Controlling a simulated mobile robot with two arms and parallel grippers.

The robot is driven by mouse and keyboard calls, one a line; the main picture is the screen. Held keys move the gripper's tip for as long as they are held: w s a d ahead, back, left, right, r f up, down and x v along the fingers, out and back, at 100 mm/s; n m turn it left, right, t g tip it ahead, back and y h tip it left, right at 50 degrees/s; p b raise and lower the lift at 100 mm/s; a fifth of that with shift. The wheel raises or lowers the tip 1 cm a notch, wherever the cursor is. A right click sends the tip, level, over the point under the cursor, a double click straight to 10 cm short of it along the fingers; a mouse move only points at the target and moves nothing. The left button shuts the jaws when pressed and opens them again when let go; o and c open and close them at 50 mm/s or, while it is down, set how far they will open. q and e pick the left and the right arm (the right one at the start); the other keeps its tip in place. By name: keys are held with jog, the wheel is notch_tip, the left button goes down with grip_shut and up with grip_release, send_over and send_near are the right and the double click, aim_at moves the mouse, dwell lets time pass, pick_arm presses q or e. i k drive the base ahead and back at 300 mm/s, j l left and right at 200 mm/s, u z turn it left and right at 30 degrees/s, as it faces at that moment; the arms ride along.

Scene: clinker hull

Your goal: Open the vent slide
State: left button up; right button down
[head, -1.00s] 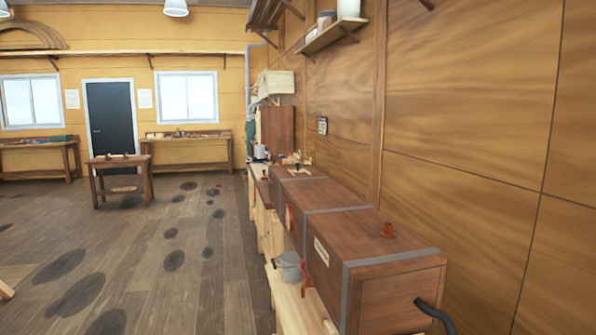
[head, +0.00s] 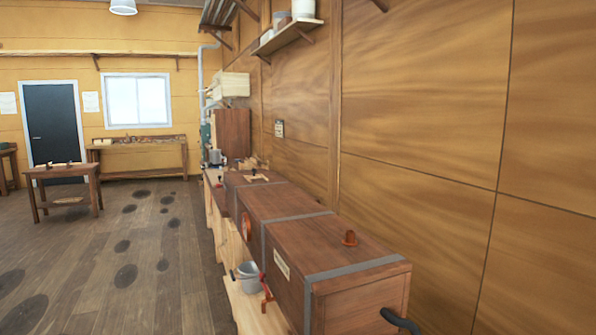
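A long brown wooden box (head: 340,262) with grey metal bands lies along the right wall on a pale wooden bench. A round orange-brown fitting (head: 247,226) shows on the box's left side, farther along. A red-orange fitting (head: 266,287) is low on the side, beside a grey bucket (head: 247,277). A dark curved handle or pipe (head: 400,320) sticks out at the near end. Neither gripper is in view.
A pale bench (head: 257,310) runs under the box. A small wooden table (head: 64,180) stands on the open floor at left. Shelves with pots (head: 287,36) hang on the right wall. The plank floor (head: 140,270) left of the bench is clear.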

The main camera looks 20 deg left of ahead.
aim_at(255, 170)
jog(key=i+j+z, duration=0.15)
jog(key=j, duration=0.2)
jog(key=i+j+z, duration=0.2)
jog(key=j, duration=0.15)
jog(key=i+j+z, duration=0.15)
jog(key=j, duration=0.2)
jog(key=i+j+z, duration=0.15)
jog(key=j, duration=0.25)
jog(key=j+z, duration=0.15)
jog(key=j, duration=0.2)
jog(key=i, duration=0.05)
